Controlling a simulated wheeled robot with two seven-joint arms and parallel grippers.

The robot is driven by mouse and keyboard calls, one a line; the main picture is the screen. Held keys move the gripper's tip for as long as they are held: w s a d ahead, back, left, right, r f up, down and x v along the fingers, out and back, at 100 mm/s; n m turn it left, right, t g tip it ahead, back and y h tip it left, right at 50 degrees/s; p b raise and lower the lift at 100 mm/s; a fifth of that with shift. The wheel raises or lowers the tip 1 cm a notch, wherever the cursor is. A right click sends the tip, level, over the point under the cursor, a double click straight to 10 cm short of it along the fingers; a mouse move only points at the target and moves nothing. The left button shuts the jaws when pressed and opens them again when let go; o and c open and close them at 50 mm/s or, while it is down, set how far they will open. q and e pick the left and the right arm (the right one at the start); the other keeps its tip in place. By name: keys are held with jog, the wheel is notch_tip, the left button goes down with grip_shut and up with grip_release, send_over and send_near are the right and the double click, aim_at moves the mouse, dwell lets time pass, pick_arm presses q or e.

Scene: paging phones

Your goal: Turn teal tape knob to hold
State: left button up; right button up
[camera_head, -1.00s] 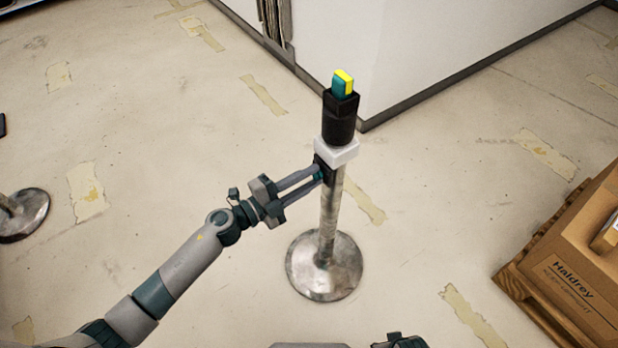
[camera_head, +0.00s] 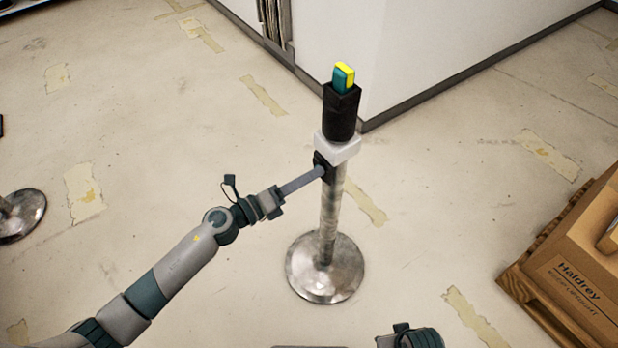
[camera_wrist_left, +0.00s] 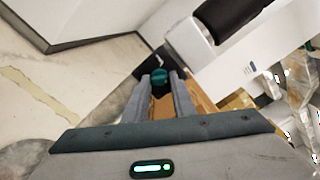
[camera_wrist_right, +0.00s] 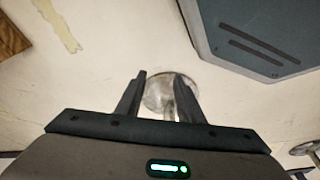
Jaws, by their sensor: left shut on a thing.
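The teal knob (camera_wrist_left: 159,78) shows between the fingertips of my left gripper in the left wrist view, and the gripper is shut on it. In the head view my left gripper (camera_head: 318,171) reaches the black housing (camera_head: 322,162) below the white box (camera_head: 337,146) on the metal post (camera_head: 331,205); the fingers hide the knob there. My right gripper (camera_wrist_right: 158,85) is open and empty in the right wrist view. I cannot read any hold mark.
The post stands on a round metal base (camera_head: 325,268). A white wall block (camera_head: 420,45) is behind it. A cardboard box (camera_head: 575,285) on a wooden pallet is at the right. Another round metal base (camera_head: 22,215) is at the left. The floor between is clear.

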pick_arm(q)
jog(key=shift+f+m+b, duration=0.1)
jog(key=shift+m+b, duration=0.25)
jog(key=shift+m, duration=0.95)
pick_arm(e)
jog(key=shift+r, duration=1.3)
pick_arm(q)
jog(key=o, duration=1.1)
jog(key=shift+c, duration=0.2)
jog(key=shift+s+a, duration=0.1)
jog(key=b+v, duration=0.3)
jog(key=v, duration=1.4)
pick_arm(e)
notch_tip(320, 180, up, 6)
jog(key=a+t, duration=0.1)
jog(key=shift+a, duration=0.3)
